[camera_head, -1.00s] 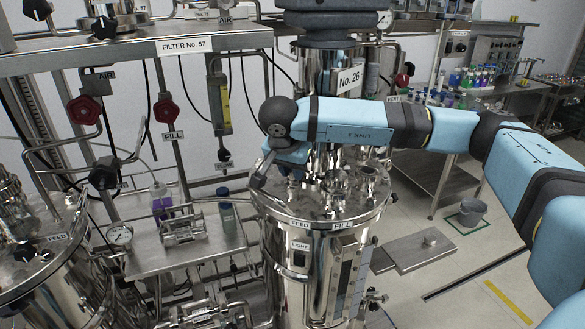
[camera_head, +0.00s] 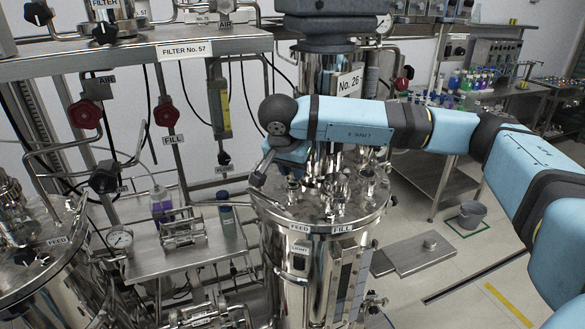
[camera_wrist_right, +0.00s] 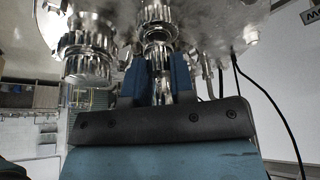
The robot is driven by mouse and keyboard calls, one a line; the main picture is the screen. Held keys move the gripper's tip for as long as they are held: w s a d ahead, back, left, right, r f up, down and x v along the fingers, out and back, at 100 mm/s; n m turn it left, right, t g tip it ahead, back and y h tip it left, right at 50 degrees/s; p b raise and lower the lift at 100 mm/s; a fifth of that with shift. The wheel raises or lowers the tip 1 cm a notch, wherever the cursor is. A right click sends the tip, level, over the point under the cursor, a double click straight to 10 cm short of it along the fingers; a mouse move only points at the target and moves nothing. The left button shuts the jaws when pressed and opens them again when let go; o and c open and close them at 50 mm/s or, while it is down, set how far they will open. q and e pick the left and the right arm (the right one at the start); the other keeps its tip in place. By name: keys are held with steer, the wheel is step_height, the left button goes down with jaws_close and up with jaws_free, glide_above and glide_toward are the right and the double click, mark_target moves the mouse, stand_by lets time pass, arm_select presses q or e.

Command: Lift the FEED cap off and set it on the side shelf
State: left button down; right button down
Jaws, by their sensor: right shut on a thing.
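The steel vessel (camera_head: 300,268) stands in the middle of the head view, with a FEED label (camera_head: 300,228) on its lid rim. My right gripper (camera_head: 284,172) is low over the left part of the lid. In the right wrist view, its dark blue fingers (camera_wrist_right: 162,80) are shut on a shiny metal fitting (camera_wrist_right: 160,92), taken as the FEED cap. The fitting is in line with a clamped port (camera_wrist_right: 157,30) on the lid; I cannot tell whether it is clear of the port. My left gripper is not in view.
A steel shelf (camera_head: 160,262) with bottles and a valve assembly stands left of the vessel. Other lid ports (camera_head: 370,180) crowd the gripper. A column with a No. 26 sign (camera_head: 350,82) rises behind. A grey bucket (camera_head: 471,214) stands on the floor at right.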

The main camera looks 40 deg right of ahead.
steer(key=shift+r, duration=0.15)
steer(key=shift+r+p, duration=1.2)
steer(key=shift+r, duration=1.7)
steer(key=shift+f, duration=0.1)
